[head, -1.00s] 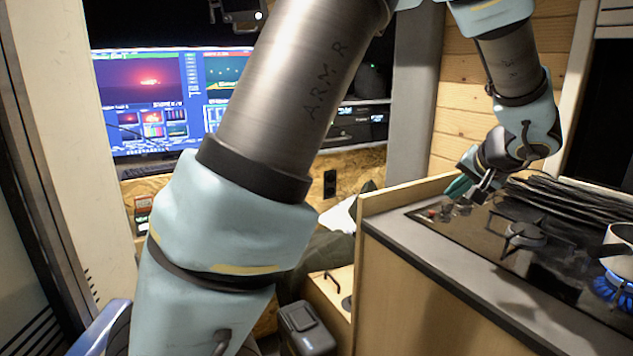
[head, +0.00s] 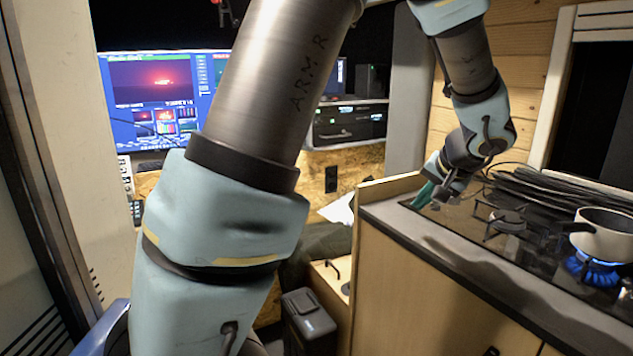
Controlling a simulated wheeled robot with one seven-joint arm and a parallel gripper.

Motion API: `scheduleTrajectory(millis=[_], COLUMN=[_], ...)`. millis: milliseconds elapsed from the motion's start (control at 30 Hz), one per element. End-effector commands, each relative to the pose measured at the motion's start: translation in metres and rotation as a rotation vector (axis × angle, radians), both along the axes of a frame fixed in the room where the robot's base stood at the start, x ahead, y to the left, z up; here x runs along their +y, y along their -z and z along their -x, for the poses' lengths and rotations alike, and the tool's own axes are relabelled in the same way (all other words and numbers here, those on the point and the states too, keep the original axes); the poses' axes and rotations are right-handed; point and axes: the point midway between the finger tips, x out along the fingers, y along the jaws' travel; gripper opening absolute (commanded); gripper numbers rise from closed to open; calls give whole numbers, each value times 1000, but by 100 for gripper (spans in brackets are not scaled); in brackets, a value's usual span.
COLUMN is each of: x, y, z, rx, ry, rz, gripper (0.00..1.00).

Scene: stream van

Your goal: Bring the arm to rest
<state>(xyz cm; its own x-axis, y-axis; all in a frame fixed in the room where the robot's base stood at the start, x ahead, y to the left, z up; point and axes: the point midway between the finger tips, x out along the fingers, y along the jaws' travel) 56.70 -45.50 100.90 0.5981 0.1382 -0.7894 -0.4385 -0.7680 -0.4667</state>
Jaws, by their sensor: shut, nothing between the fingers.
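My arm rises large across the left and middle of the head view, bends out of the top of the picture and comes down at the right. My gripper (head: 428,193) is at its end, low over the near left corner of the stove top (head: 418,222). Its green fingers point down and left. They look closed together, with nothing seen between them. I cannot tell whether the fingertips touch the surface.
A pot (head: 603,236) stands over a lit blue flame (head: 594,266) at the right. A bundle of black cables (head: 560,190) lies behind the burner grate (head: 505,222). Monitors (head: 150,100) stand at the back left. A dark bin (head: 308,318) is on the floor.

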Motion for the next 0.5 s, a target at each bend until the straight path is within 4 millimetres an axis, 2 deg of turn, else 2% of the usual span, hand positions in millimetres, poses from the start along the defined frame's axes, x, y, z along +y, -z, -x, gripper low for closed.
scheduleTrajectory(millis=[33,267,367,500], x=[16,93,139,205], y=[4,25,36,52], z=[-2,5,16,44], rx=[26,178,264,380], ry=[-22,-120,-184,-291], rz=[-2,16,49,140], gripper=[0,0,0,0])
